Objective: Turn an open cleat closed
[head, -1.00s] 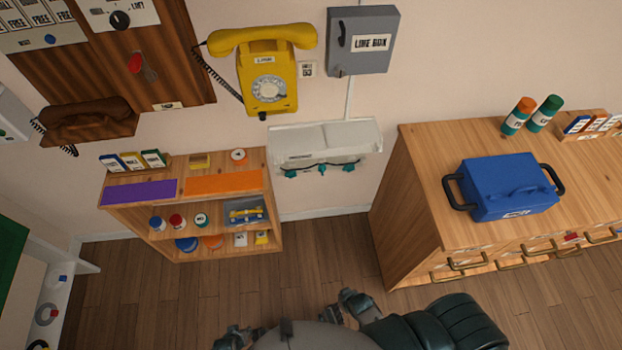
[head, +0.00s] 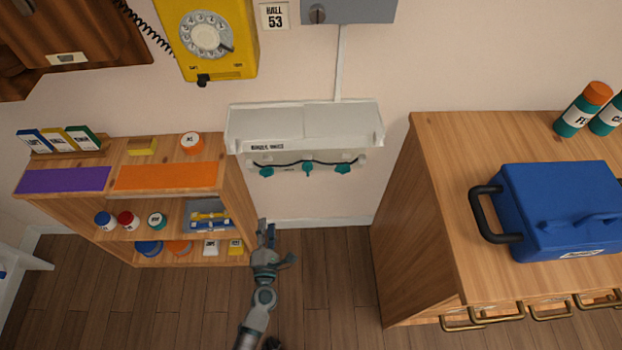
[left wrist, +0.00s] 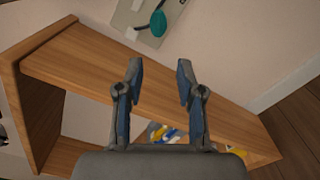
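A pale wall box (head: 303,128) hangs below the yellow phone. Under it a dark cord runs past three teal cleats: a left one (head: 266,171), a middle one (head: 308,167) and a right one (head: 343,169). Which cleat is open is too small to tell. My left gripper (head: 269,228) is below the box, apart from the cleats, in front of the shelf's right side. In the left wrist view its two fingers (left wrist: 159,80) are spread with nothing between them. One teal cleat (left wrist: 158,23) shows beyond the fingertips there. My right gripper is not in view.
A wooden shelf (head: 240,210) with jars and boxes stands left of my left gripper. A wooden cabinet (head: 415,200) with a blue case (head: 560,205) on top stands at the right. Bare floor (head: 325,255) lies between them. The yellow phone (head: 215,40) is above.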

